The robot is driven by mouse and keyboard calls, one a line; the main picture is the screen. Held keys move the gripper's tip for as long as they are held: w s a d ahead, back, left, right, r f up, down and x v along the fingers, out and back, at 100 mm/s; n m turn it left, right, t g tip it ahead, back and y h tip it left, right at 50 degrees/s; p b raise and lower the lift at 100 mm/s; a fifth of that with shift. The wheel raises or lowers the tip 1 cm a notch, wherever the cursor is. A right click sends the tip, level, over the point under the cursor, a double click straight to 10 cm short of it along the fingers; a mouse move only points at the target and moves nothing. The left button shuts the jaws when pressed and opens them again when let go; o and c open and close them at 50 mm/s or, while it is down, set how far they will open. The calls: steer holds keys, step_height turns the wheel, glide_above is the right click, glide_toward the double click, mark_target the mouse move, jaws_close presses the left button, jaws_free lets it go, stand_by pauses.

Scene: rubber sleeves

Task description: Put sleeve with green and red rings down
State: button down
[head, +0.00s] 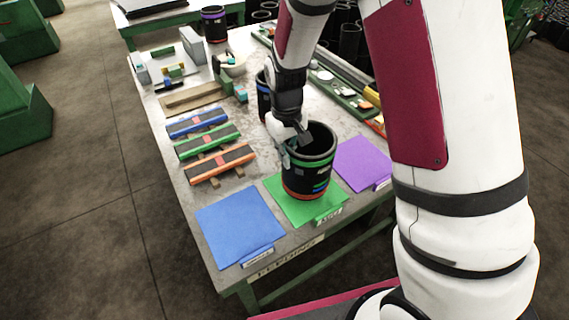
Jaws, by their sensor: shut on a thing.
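A black, open-topped sleeve (307,166) stands upright over the green mat (279,205), near the table's front. My gripper (289,153) is shut on the sleeve's left upper side. The sleeve's base appears at the mat, but I cannot tell whether it touches or hangs just above. My fingertips are partly hidden against the sleeve wall.
A blue mat (240,226) lies left and a purple mat (361,163) right, both bare. Another dark sleeve (263,95) stands behind my gripper. A purple-ringed sleeve (214,24) stands farther back.

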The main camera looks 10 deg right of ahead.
steer(key=shift+w+f+p, duration=0.1)
steer(key=shift+f+p, duration=0.3)
steer(key=shift+f, duration=1.35)
steer(key=c, duration=1.8)
jaws_free()
steer(key=shift+f, duration=0.15)
steer(key=shift+o, duration=0.2)
